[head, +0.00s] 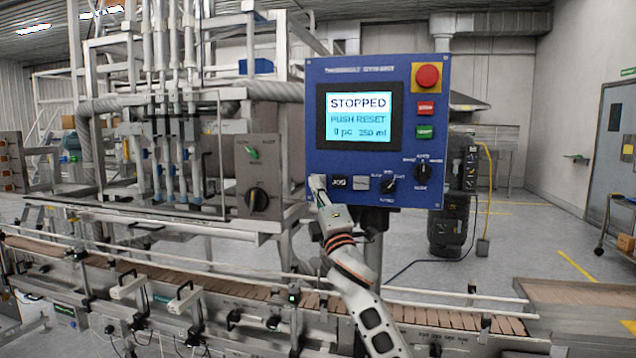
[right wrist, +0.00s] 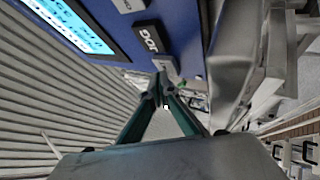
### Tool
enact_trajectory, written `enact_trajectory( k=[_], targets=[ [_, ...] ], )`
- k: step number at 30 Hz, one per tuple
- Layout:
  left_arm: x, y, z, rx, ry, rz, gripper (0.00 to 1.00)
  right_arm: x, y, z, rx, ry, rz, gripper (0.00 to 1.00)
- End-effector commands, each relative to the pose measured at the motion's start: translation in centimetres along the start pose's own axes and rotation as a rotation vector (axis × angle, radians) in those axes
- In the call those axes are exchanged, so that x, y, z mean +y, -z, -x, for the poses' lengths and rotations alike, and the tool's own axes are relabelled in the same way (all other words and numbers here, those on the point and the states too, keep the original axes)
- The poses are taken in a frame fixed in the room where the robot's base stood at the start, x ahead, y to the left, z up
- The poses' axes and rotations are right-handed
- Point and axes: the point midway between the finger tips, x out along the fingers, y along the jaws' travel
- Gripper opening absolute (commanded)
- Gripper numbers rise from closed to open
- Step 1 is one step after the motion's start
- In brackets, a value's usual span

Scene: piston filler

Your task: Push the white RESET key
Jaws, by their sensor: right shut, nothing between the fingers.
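The blue control panel (head: 318,130) has a screen (head: 360,117) reading STOPPED, PUSH RESET. Along its lower edge are a black JOG key (head: 339,183) and a pale key (head: 361,183) to its right. Another pale key (right wrist: 166,66) is on the other side of JOG (right wrist: 150,38) in the right wrist view. I cannot read the labels of the pale keys, so which is RESET is unclear. My right gripper (head: 319,188) is shut and empty at the panel's lower left corner. Its fingertips (right wrist: 161,92) are at that pale key; I cannot tell if they touch. My left gripper is out of view.
A red mushroom button (head: 427,76), a red key (head: 426,108) and a green key (head: 425,132) are on the panel's right side. Selector knobs (head: 389,185) are at lower right. A conveyor (head: 240,290) runs below, and filling machinery (head: 175,120) stands at left.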

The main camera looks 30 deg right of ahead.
Motion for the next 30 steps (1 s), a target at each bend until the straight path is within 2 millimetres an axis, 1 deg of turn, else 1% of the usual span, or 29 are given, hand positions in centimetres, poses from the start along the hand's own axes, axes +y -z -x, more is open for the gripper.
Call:
enact_trajectory(
  k=[30],
  targets=[
    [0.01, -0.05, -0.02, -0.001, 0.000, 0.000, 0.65, -0.54, -0.71, -0.83, -0.002, 0.000, 0.002, 0.00]
  ],
)
